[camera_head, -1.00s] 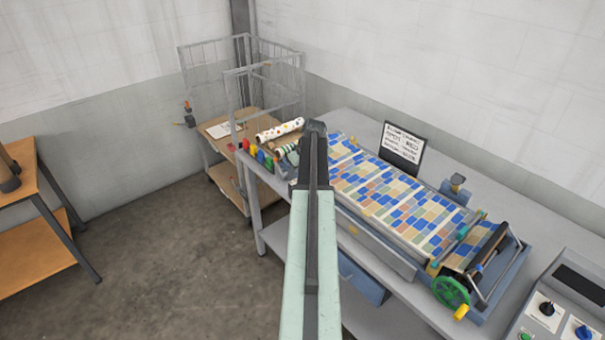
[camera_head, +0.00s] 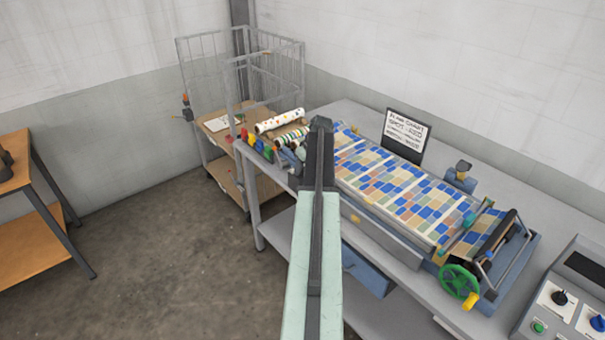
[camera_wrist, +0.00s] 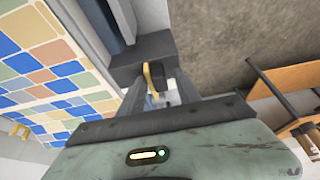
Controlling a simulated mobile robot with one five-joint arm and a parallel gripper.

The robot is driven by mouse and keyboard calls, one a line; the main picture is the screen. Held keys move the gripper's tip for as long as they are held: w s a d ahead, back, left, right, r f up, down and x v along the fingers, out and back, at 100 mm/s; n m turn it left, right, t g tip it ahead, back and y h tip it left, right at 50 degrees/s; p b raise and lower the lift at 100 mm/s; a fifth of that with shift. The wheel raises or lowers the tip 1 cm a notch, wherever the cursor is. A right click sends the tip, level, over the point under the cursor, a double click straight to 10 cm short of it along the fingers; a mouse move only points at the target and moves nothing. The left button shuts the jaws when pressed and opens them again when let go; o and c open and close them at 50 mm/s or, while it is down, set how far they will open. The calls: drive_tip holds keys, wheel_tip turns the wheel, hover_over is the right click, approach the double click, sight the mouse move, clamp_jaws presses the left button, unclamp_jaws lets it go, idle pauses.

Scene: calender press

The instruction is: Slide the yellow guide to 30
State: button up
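The press (camera_head: 385,235) lies on the bench with a patterned blue, cream and orange sheet on its bed. A small yellow piece (camera_head: 355,218) sits on its front rail; I cannot tell for sure that it is the guide. Scale marks are too small to read. In the head view my arm reaches up the middle, and its end (camera_head: 320,125) overlaps the press's far left end; the fingers are hidden there. In the wrist view a yellow piece with a dark part (camera_wrist: 153,78) shows between the dark fingers of my gripper (camera_wrist: 157,90). Whether they touch it is unclear.
A green handwheel (camera_head: 459,281) stands at the press's near right end. A sign (camera_head: 404,135) stands behind the press. A control box (camera_head: 565,300) is at the lower right. A wire cage trolley (camera_head: 240,110) is at the back left.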

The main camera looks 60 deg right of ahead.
drive_tip(key=shift+r, duration=0.1)
clamp_jaws()
idle(1.2)
